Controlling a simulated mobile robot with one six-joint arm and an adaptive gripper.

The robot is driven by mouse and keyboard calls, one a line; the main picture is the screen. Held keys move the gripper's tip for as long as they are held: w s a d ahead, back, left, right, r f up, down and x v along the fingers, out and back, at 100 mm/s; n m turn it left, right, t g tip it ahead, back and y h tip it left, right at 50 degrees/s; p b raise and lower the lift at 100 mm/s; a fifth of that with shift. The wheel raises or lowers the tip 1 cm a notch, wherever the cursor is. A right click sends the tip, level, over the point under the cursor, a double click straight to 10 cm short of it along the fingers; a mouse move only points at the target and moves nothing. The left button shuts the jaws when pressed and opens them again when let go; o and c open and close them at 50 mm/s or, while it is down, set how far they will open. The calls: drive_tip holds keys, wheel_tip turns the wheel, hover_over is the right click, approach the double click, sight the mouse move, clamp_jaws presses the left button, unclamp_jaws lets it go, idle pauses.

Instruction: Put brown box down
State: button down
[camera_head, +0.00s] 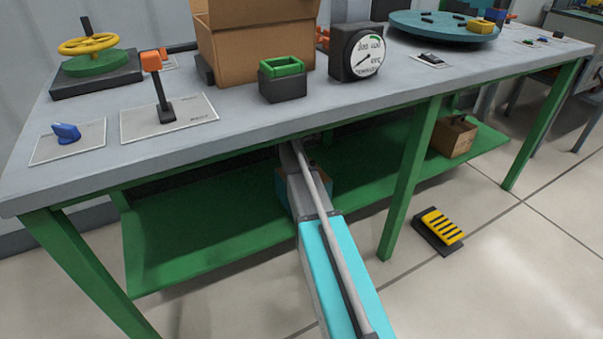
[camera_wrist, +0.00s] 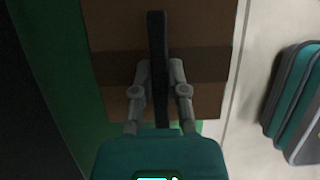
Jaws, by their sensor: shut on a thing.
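The brown box (camera_wrist: 108,28) fills the upper middle of the wrist view. It has a darker band across it and a black bar-like handle (camera_wrist: 158,35) along its middle. My gripper (camera_wrist: 158,72) has its two grey fingers closed on the handle, one on each side. In the head view my arm reaches down under the workbench, above the green lower shelf, and mostly hides the gripper and held box. I cannot tell whether the box touches the shelf.
The green shelf (camera_head: 190,235) has free room left of my arm. A second brown box (camera_head: 453,138) stands on its right part. A green table leg (camera_head: 408,180) stands right of my arm. The grey tabletop (camera_head: 225,118) is above. A yellow-striped pedal (camera_head: 440,228) lies on the floor.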

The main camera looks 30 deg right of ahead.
drive_tip(key=shift+f+b, duration=0.35)
drive_tip(key=shift+f, duration=0.3)
drive_tip(key=c, duration=0.7)
unclamp_jaws()
drive_tip(key=shift+o, duration=0.2)
drive_tip(key=shift+r, duration=0.1)
drive_tip(key=p+v, duration=1.1)
drive_tip(key=v, duration=0.1)
drive_tip(key=shift+a, duration=0.1)
idle(0.4)
